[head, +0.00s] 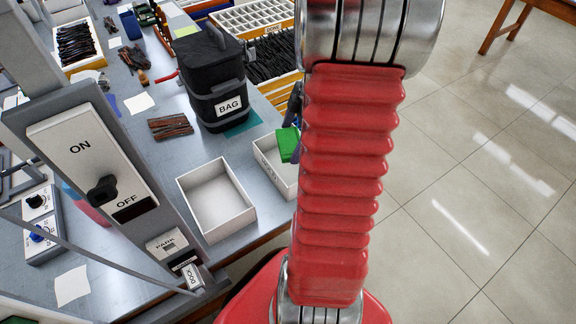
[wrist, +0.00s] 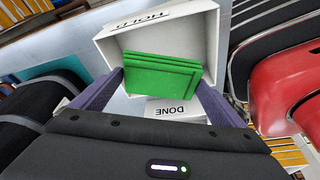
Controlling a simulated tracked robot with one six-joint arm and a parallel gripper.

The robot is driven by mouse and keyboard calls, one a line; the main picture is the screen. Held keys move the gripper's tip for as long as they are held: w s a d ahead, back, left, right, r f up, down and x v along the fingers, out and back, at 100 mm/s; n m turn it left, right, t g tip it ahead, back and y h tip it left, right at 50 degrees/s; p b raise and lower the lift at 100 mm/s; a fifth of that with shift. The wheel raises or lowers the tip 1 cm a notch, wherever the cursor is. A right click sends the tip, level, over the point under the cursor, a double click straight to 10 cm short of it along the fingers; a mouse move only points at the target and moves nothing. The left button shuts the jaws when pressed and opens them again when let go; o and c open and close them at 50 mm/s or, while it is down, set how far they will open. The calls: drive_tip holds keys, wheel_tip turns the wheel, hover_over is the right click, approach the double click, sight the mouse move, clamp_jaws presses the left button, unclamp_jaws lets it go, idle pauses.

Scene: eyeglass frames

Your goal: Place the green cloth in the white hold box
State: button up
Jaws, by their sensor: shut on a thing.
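The green cloth (wrist: 160,74) looks like a folded stack and sits between the two purple fingers of my gripper (wrist: 163,76). My gripper is shut on it. In the wrist view the cloth overlaps the open white hold box (wrist: 212,40), marked HOLD, and hides part of its inside. I cannot tell how high the cloth is above it. In the head view the cloth (head: 288,144) shows beside my red arm, over the right-hand white box (head: 265,165). My arm hides most of the gripper there.
A white surface marked DONE (wrist: 172,109) lies just below the cloth in the wrist view. Another open, empty-looking white box (head: 216,200) stands at the table edge in the head view. A black bag (head: 211,85) stands behind the boxes. A switch panel (head: 95,170) is at the left.

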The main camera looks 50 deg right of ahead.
drive_tip(key=shift+f, duration=0.1)
hover_over(288, 168)
drive_tip(key=d, duration=0.1)
drive_tip(key=shift+s+f, duration=0.15)
drive_tip(key=shift+f, duration=1.4)
drive_tip(key=shift+s+f, duration=0.15)
drive_tip(key=shift+f, duration=1.35)
drive_tip(key=shift+f, duration=1.85)
drive_tip(key=shift+f, duration=0.1)
drive_tip(key=o, duration=0.7)
drive_tip(key=shift+o, duration=0.2)
drive_tip(key=v, duration=1.2)
